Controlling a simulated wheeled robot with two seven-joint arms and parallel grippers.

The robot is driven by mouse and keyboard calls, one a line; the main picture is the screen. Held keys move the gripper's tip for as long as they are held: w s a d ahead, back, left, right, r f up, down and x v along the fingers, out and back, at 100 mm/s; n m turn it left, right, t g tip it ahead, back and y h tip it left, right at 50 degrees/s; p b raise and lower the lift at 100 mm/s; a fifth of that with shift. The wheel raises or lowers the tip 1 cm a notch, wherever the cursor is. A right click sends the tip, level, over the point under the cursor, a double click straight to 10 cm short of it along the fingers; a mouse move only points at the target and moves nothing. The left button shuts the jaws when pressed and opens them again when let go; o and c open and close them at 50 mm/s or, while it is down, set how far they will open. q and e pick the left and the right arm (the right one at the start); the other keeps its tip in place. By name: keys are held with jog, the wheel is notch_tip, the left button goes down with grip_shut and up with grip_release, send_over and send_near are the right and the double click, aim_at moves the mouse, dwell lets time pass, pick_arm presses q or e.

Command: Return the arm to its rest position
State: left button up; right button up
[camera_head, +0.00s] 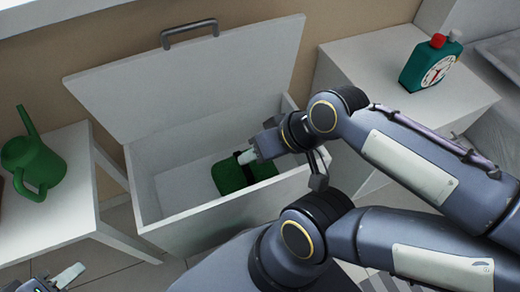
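A white chest (207,204) stands open with its lid (190,83) tilted up. A green bundle with a dark band (232,178) lies inside on the chest floor. My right gripper (247,156), on the arm coming in from the right, is over the chest with its pale fingertip at the bundle's upper edge. Whether it touches the bundle, and its finger gap, cannot be told. My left gripper (68,275) is low at the bottom left corner, outside the chest and partly cut off by the frame. Its finger gap is unclear.
A green watering can (36,160) stands on a white side table (65,205) at left. A teal clock-like bottle with a red cap (428,66) stands on a white cabinet (365,62) at right. Tiled floor (120,250) shows between the left table and the chest.

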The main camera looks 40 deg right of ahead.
notch_tip(320, 180, up, 31)
jog(key=p, duration=3)
jog(key=shift+f+p, duration=0.15)
jog(key=shift+p, duration=0.2)
jog(key=shift+c, duration=0.5)
